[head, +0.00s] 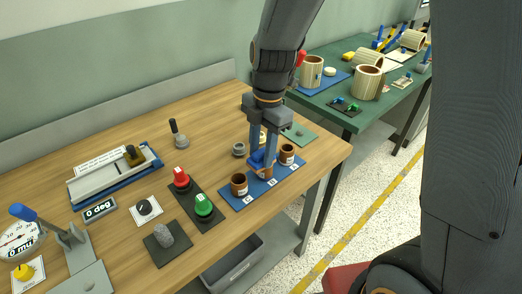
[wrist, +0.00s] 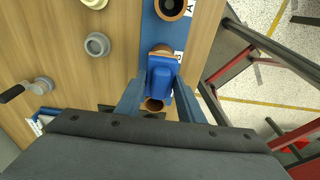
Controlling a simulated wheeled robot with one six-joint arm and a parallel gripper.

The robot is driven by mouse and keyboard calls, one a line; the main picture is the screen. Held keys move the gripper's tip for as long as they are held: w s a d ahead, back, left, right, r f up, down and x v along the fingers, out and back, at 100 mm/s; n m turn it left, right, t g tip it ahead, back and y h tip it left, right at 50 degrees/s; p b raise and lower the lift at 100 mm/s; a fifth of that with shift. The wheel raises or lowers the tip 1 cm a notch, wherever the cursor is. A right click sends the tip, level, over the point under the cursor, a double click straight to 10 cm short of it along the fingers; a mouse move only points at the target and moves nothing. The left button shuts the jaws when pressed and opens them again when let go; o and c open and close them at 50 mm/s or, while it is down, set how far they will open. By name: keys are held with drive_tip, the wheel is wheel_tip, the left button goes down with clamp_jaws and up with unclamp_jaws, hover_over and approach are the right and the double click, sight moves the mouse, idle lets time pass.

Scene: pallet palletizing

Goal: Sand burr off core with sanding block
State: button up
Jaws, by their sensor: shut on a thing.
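A blue block (wrist: 161,80), which looks like the sanding block, sits between the fingers of my gripper (wrist: 160,100). In the head view my gripper (head: 262,158) is pointed down over a blue tray (head: 228,198) near the table's front right edge. The tray holds brown, ring-like cores: a left one (head: 239,184), a right one (head: 287,154) and a middle one (head: 265,172) just under the block. The wrist view shows the block largely covering one core; I cannot tell whether they touch. No burr can be made out.
Left of the tray stand a red knob (head: 181,177) and a green knob (head: 203,206) on a dark plate. A small grey ring (head: 239,149) lies behind the tray. A slide fixture (head: 115,172) lies farther left. A green table (head: 335,113) with larger cylinders stands behind right.

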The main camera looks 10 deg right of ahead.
drive_tip(key=shift+f, duration=0.25)
drive_tip(key=shift+w+d, duration=0.1)
